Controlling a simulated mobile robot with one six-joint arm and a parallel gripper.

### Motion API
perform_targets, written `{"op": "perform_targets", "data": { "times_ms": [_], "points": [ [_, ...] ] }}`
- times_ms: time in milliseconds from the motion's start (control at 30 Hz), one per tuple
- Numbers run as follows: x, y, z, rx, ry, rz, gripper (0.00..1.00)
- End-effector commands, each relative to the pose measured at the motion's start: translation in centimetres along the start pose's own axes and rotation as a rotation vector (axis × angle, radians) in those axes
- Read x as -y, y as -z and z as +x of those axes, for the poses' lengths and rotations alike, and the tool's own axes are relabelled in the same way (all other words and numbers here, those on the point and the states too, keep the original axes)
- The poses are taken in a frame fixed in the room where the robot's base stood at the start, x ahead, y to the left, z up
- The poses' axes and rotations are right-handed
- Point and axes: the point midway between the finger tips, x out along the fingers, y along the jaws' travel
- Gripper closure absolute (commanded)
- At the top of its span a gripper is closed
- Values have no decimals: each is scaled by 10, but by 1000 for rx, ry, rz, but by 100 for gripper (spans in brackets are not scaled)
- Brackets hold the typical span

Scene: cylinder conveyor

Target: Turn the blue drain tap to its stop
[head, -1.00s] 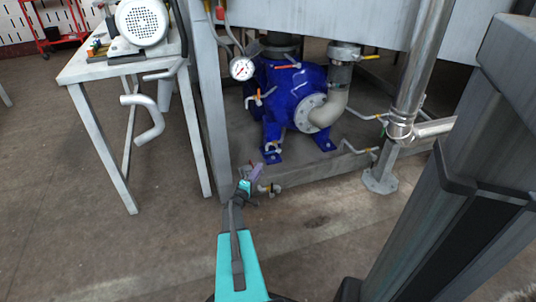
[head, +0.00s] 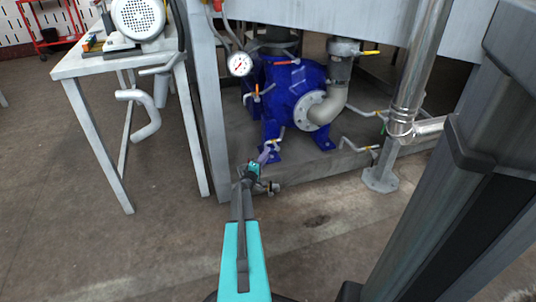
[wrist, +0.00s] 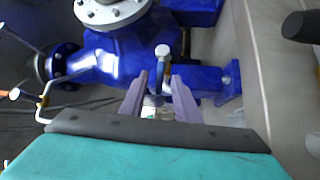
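A small drain tap with a pale, bluish-tipped lever (wrist: 162,52) and a yellow collar shows in the wrist view, low beside the blue pump. In the head view its lever (head: 281,133) stands up near the pump's foot. My gripper (head: 267,153) is just in front of it at low height. In the wrist view the two purple fingers of my gripper (wrist: 158,88) are apart, with the tap in line with the gap between them. I see no contact; whether the lever is between the fingertips or just beyond them I cannot tell. The tap's lower body is partly hidden.
The blue pump (head: 294,92) stands behind, under a steel tank, with other orange- and yellow-marked levers and a pressure gauge (head: 240,64). A frame leg (head: 207,110) is close to my arm's left. A small pipe fitting (head: 268,187) lies beside my gripper. A table (head: 88,65) stands left.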

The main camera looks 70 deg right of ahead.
Motion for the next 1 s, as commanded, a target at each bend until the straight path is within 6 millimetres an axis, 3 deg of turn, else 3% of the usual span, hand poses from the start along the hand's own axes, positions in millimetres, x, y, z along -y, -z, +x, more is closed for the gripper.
{"op": "perform_targets", "data": {
  "times_ms": [100,300,667,833,1000],
  "points": [
    [2,0,16,1,-2,0,71],
    [1,1,30,-1,-1,0,71],
    [0,1,33,-2,0,0,71],
    [0,1,33,-2,0,0,98],
    [0,2,32,-2,0,0,100]
  ]
}}
